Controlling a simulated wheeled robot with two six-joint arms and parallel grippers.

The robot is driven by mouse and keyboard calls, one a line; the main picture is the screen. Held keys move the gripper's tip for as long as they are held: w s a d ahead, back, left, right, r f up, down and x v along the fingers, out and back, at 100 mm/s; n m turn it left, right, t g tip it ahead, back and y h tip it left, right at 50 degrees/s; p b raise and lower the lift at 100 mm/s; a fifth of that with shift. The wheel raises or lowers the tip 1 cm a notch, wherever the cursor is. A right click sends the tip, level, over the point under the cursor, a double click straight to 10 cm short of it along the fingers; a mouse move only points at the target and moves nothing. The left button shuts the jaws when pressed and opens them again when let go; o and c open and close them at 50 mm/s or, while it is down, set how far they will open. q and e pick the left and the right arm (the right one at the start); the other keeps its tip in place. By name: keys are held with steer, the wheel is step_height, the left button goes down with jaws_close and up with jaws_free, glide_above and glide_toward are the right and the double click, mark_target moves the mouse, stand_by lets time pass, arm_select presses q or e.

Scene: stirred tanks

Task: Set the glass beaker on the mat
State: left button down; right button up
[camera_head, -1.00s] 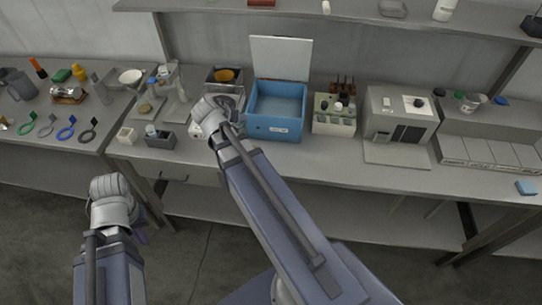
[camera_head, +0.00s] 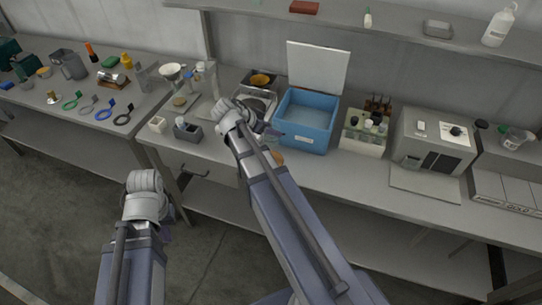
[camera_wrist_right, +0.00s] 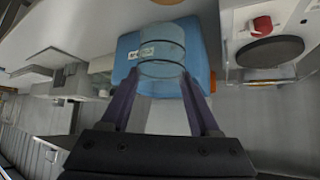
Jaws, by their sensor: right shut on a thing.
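The clear glass beaker (camera_wrist_right: 162,52) is between the fingertips of my right gripper (camera_wrist_right: 158,78) in the right wrist view, in front of the blue box. The jaws are shut on it. In the head view my right gripper (camera_head: 268,135) is at the bench's front, just left of the blue box, largely hidden by its own wrist. My left gripper (camera_head: 166,235) hangs low in front of the bench; its fingers are mostly hidden. A flat grey sheet (camera_head: 425,187) lies before the grey instrument; I cannot tell whether it is the mat.
The blue box (camera_head: 305,143) has its white lid raised. A vial rack (camera_head: 362,143) and the grey instrument (camera_head: 432,140) stand to its right. A stirrer with a round dark plate (camera_wrist_right: 270,51) is beside the beaker in the wrist view. A small grey holder (camera_head: 188,131) stands left.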

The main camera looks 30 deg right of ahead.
step_height(320, 180, down, 10)
steer(key=b, duration=0.9)
steer(key=shift+r, duration=0.25)
steer(key=o, duration=1.4)
steer(key=shift+o, duration=0.2)
steer(key=shift+r, duration=0.1)
steer(key=p+v, duration=0.8)
steer(key=v, duration=0.4)
steer(key=shift+p, duration=0.3)
